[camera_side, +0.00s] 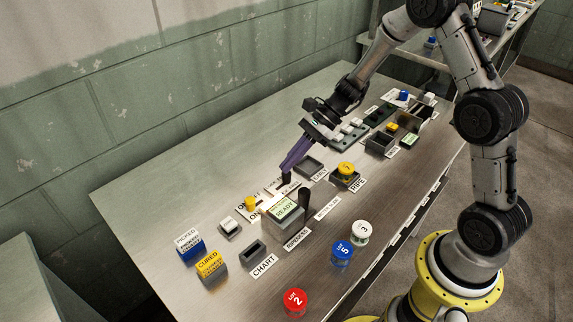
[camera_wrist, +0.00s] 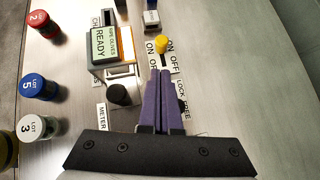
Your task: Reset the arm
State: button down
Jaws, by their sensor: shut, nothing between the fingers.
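My gripper (camera_side: 285,172) is shut and empty, with its purple fingers pointing down near the middle of the metal table. In the wrist view the closed fingers (camera_wrist: 160,75) lie over the ON/OFF and LOCK/FREE labels. A yellow knob (camera_side: 250,203) stands just beyond the fingertips; it also shows in the wrist view (camera_wrist: 161,43). Beside the fingers is a box with a screen reading READY (camera_side: 285,208). I cannot tell whether the fingertips touch anything.
A black post (camera_side: 304,199) stands by the meter. Red (camera_side: 294,302), blue (camera_side: 342,253) and white (camera_side: 361,232) lot jars stand along the front. Blue (camera_side: 190,246) and yellow (camera_side: 211,266) blocks stand at left. Trays (camera_side: 381,142) lie at right. The table's left back area is clear.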

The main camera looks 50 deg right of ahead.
jog(key=shift+a, duration=0.1)
jog(key=s+a+r+n+t+h, duration=0.15)
jog(key=s+r+n, duration=0.3)
jog(key=r, duration=0.45)
jog(key=s+a+r+n+h, duration=0.1)
jog(key=s+a+r+n, duration=0.2)
jog(key=s+r, duration=0.35)
jog(key=s+d+r+n+t+h, duration=0.1)
jog(key=s+d+n+h, duration=0.2)
jog(key=s+n, duration=0.3)
jog(key=s+d+r+n+h, duration=0.1)
jog(key=s+d+n+h, duration=0.2)
jog(key=s+d+n, duration=0.2)
jog(key=s+n, duration=0.2)
jog(key=s, duration=0.2)
jog(key=shift+d+t, duration=0.35)
jog(key=shift+d, duration=0.05)
